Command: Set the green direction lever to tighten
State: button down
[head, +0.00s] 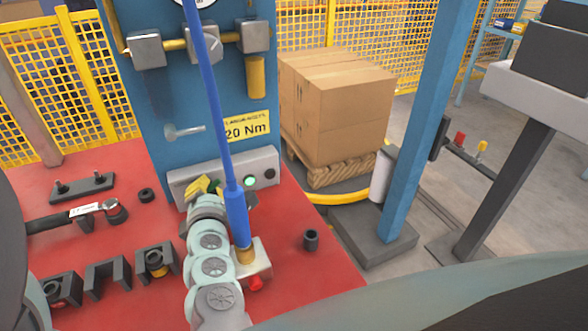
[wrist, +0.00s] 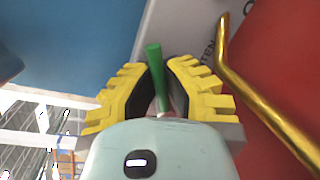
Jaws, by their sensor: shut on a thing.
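The green direction lever (wrist: 153,66) shows in the wrist view as a short green rod between the two yellow fingers of my gripper (wrist: 161,84). The fingers are closed around its lower part, and its tip sticks out past them. The lever is on or close to a light grey panel, with part of a printed word ending in "TEN" to its right. In the head view my gripper (head: 207,187) is at the left part of the grey control box (head: 263,159). The lever is not visible there, so I cannot tell its set position.
A blue hanging tool (head: 237,212) stands close to the right of my gripper, in front of the box. A wrench (head: 75,216) and black holders (head: 107,275) lie on the red bench (head: 330,286). A dark socket (head: 311,240) stands at right.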

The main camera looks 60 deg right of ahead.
jog(key=c, duration=1)
grip_release()
